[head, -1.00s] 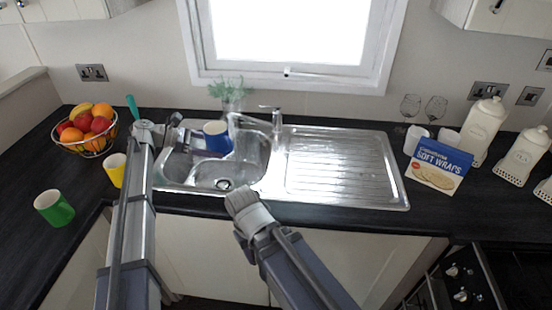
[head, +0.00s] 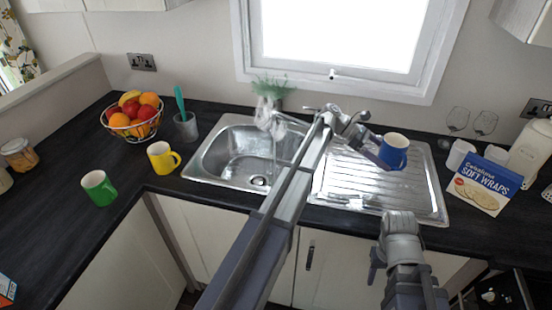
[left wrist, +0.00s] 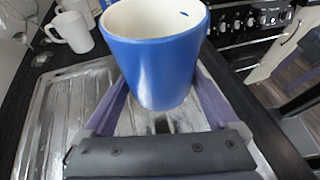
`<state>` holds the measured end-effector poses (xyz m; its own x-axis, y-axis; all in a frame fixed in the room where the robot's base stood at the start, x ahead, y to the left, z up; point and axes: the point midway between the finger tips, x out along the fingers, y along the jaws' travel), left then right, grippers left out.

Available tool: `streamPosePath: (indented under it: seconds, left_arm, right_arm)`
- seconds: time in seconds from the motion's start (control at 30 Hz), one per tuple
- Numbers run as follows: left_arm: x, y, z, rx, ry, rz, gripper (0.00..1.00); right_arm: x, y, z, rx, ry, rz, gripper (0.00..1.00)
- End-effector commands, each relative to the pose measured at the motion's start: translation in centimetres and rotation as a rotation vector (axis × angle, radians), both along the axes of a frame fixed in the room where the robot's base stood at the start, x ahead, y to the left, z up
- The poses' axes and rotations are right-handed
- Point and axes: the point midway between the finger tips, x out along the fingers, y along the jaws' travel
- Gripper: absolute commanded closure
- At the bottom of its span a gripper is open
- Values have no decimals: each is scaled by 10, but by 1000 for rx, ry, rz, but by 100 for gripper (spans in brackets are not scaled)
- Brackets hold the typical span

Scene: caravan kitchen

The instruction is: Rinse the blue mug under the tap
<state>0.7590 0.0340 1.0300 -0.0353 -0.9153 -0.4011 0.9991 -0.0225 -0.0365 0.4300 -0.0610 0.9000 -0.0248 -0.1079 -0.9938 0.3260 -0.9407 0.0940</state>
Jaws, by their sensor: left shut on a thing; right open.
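The blue mug (head: 394,148) is upright, held by my left gripper (head: 380,154) above the right part of the draining board. In the left wrist view the mug (left wrist: 155,55) sits between the two fingers, its white inside showing at the top. The tap (head: 308,116) stands behind the sink, partly hidden by my left arm, with its spout towards the sink bowl (head: 230,160). The mug is well to the right of the tap and bowl. My right gripper (head: 400,222) is open and empty near the counter's front edge.
The ridged draining board (head: 345,190) is bare. Yellow (head: 160,157) and green (head: 97,187) mugs, a fruit basket (head: 133,120) and a grey pot (head: 186,126) stand left. White mugs (head: 459,154), a wraps box (head: 484,184) and wine glasses (head: 484,122) stand right.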

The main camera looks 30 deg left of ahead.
Motion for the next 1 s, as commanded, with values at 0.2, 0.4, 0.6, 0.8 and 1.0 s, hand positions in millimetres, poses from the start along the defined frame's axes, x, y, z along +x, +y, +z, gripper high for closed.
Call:
streamPosePath:
  seconds: [0.2, 0.4, 0.6, 0.8, 1.0]
  left_arm:
    - [-6, 99, -2, 91, 81, 255, 84]
    - [-25, 209, -8, 174, 217, 562, 84]
    - [-55, 304, -14, 214, 369, 844, 84]
    - [-85, 371, -41, 225, 523, 1048, 84]
    - [-96, 391, -80, 236, 623, 1104, 84]
  right_arm:
    - [0, 0, 17, 0, 0, 0, 50]
    - [0, 0, 31, 0, 0, 0, 50]
    - [0, 0, 43, 0, 0, 0, 50]
    - [0, 0, 28, 0, 0, 0, 50]
    - [0, 0, -4, 0, 0, 0, 50]
